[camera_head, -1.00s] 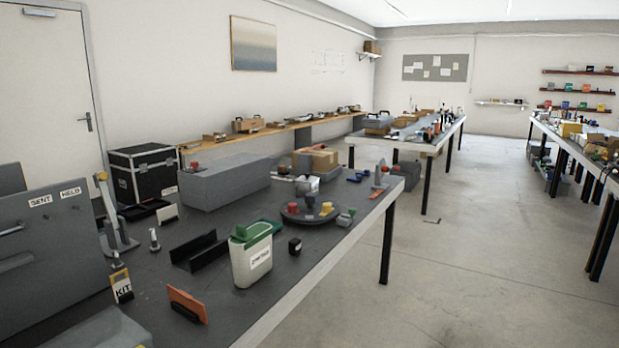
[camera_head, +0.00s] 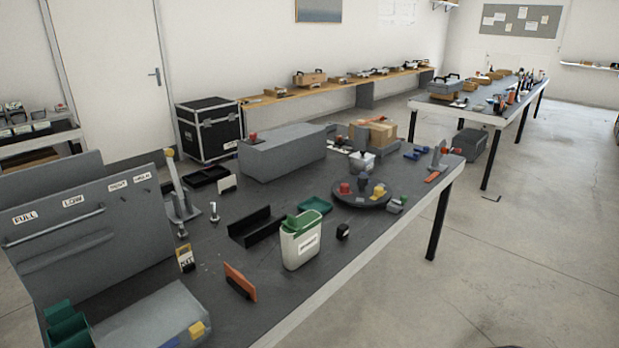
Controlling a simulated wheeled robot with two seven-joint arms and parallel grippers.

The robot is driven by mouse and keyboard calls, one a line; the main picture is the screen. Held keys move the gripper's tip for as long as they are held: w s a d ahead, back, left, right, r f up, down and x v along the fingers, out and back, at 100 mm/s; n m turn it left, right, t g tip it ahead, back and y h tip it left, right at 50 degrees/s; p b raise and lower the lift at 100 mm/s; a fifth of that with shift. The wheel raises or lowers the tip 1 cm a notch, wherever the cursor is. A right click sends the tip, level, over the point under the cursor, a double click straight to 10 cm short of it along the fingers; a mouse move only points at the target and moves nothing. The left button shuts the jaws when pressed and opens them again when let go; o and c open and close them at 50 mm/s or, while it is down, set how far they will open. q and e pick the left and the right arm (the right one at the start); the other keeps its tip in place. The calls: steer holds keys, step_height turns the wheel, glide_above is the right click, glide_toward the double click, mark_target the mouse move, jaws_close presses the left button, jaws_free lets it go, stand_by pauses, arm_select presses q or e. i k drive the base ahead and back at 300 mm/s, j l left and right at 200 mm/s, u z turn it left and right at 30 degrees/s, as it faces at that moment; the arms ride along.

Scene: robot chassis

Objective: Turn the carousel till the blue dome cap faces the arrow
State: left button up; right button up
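The carousel is a dark round turntable (camera_head: 361,198) on the grey workbench, toward its far right end. It carries a red cap (camera_head: 344,188), a yellow cap (camera_head: 379,190) and a dark blue cap (camera_head: 363,180) toward its back. The caps' exact shapes are too small to tell. I cannot make out an arrow for certain; a small grey piece with a green part (camera_head: 396,205) sits at the carousel's right front edge. Neither of my grippers is in view.
A white bin with a green lid (camera_head: 300,240), a black block (camera_head: 343,230) and a black angled rack (camera_head: 257,226) stand nearer than the carousel. A long grey box (camera_head: 283,153) lies behind. A grey panel with labels (camera_head: 90,225) stands at left. Open floor lies right of the bench.

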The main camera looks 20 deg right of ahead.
mark_target(362, 187)
steer(key=i+l+u, duration=0.2)
steer(key=l+u, duration=0.2)
steer(key=i+l+u, duration=0.1)
steer(key=l+u, duration=0.3)
steer(key=l, duration=0.3)
steer(key=l+u, duration=0.35)
steer(key=l, duration=0.2)
steer(key=i+l, duration=0.05)
